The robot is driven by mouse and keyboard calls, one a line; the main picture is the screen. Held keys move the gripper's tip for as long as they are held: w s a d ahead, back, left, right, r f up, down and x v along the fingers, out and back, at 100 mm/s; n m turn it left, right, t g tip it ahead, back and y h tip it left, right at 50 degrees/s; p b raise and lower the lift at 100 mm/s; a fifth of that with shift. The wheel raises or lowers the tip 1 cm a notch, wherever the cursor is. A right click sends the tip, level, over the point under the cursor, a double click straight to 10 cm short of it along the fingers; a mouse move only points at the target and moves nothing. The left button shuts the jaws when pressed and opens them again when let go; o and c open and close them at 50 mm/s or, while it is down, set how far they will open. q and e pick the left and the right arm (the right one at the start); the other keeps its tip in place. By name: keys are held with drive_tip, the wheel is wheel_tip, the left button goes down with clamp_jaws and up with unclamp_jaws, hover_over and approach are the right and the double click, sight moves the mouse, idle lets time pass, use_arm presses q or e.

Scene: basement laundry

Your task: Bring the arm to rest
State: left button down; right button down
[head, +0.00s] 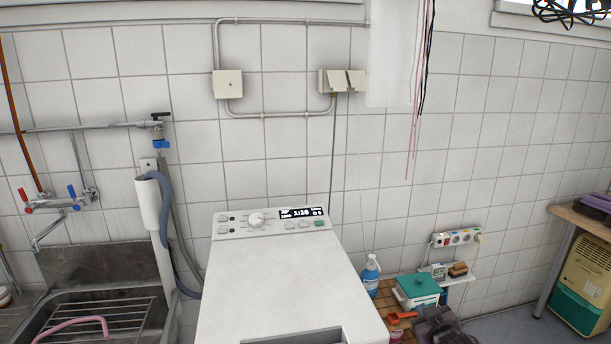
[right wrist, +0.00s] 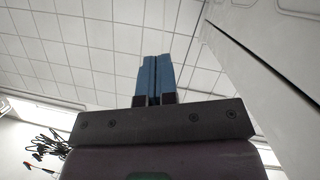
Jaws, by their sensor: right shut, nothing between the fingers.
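My right gripper (right wrist: 154,80) shows in the right wrist view. Its two blue fingers are pressed together, with nothing between them. They point towards a white tiled surface, and no object touches the tips. In the head view, a dark grey part of my right arm (head: 440,326) shows at the bottom edge, just right of the washing machine; its fingers cannot be made out there. My left gripper is in neither view.
A white washing machine (head: 285,285) stands in the middle, with a metal sink (head: 95,270) to its left. To its right are a blue spray bottle (head: 371,275), a green-lidded box (head: 418,288) and a red scoop (head: 401,317). Cables (head: 421,80) hang above.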

drive_tip(key=s+f+m+g, duration=0.1)
drive_tip(key=s+f, duration=0.3)
drive_tip(key=s, duration=0.3)
drive_tip(key=s+a+f, duration=0.1)
drive_tip(key=s+f, duration=0.2)
drive_tip(key=s, duration=0.4)
drive_tip(key=s+f+m+g, duration=0.1)
drive_tip(key=s+f, duration=0.3)
drive_tip(key=s, duration=0.3)
drive_tip(key=s+m+g, duration=0.1)
drive_tip(key=s, duration=1.6)
drive_tip(key=shift+s+a+f+g+h, duration=0.15)
drive_tip(key=shift+s+a+g+h, duration=0.15)
drive_tip(key=shift+s+a+g, duration=0.1)
